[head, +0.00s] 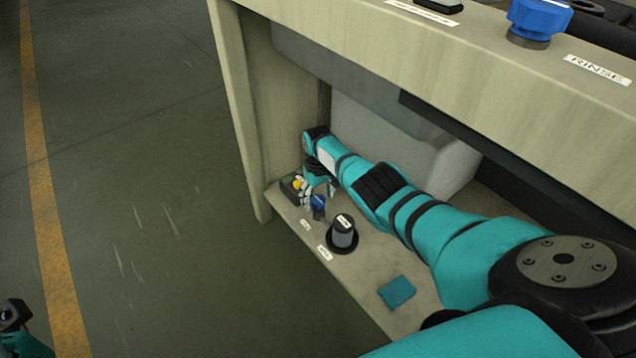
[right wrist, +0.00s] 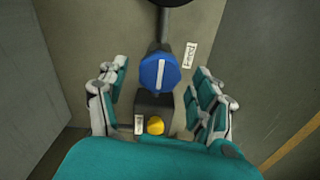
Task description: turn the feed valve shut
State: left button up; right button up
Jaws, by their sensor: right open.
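A blue valve knob (head: 318,203) stands on the low shelf under the bench. In the right wrist view the blue knob (right wrist: 160,74) has a white bar across its top, lying nearly along the picture's height. A small label (right wrist: 190,54) lies beside it, too small to read surely. My right gripper (head: 318,189) is open at the knob. In the wrist view its fingers (right wrist: 160,98) stand apart on both sides of the knob, with gaps; I see no contact. Part of my left gripper (head: 14,316) shows at the lower left edge, its jaws unclear.
A yellow button (right wrist: 155,125) on a dark box sits close to the knob. A black capped cylinder (head: 342,234) and a teal cloth-like piece (head: 397,292) are on the shelf. Another blue knob (head: 541,18), labelled RINSE, is on the bench top (head: 470,75). The floor at left is clear.

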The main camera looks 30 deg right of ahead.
aim_at(318, 199)
notch_tip(318, 199, up, 12)
jog(key=shift+f, duration=0.2)
dwell(0.6)
